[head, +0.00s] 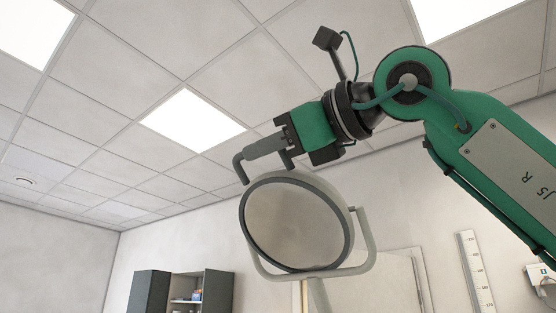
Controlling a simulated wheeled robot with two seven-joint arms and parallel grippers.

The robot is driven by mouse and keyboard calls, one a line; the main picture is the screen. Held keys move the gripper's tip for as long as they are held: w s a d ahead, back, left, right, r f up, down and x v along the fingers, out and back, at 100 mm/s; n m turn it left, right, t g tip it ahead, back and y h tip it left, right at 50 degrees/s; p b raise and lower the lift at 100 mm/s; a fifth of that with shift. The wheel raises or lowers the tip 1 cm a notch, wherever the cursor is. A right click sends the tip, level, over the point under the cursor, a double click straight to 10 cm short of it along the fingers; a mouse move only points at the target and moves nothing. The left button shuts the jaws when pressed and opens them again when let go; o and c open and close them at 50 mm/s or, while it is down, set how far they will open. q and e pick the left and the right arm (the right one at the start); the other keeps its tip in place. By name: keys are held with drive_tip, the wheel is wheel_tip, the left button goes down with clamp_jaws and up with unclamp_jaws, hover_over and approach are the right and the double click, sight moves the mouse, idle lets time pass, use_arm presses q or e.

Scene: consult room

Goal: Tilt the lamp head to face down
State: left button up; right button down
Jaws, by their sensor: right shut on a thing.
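The lamp head (297,224) is a round disc with a grey rim and a dull beige-grey face, in the middle of the head view. Its broad face is turned toward me. It sits in a pale U-shaped yoke (368,245) on a post (318,295). A grey bar handle (263,148) stands at its upper edge. My right gripper (284,143), on the green arm from the right, is shut on this handle. The fingers hide part of the handle. My left gripper is out of view.
A dark open cabinet (152,292) with shelves stands at the lower left. A white height chart (475,270) and a small wall device (541,280) are at the right. A door frame (400,285) is behind the lamp. The space left of the lamp is clear.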

wheel_tip(320, 180, down, 8)
drive_tip(key=s+a+n+b, duration=0.1)
drive_tip(key=s+n+b, duration=0.1)
drive_tip(key=n+b, duration=0.3)
drive_tip(key=shift+a+n, duration=0.25)
drive_tip(key=shift+n, duration=0.45)
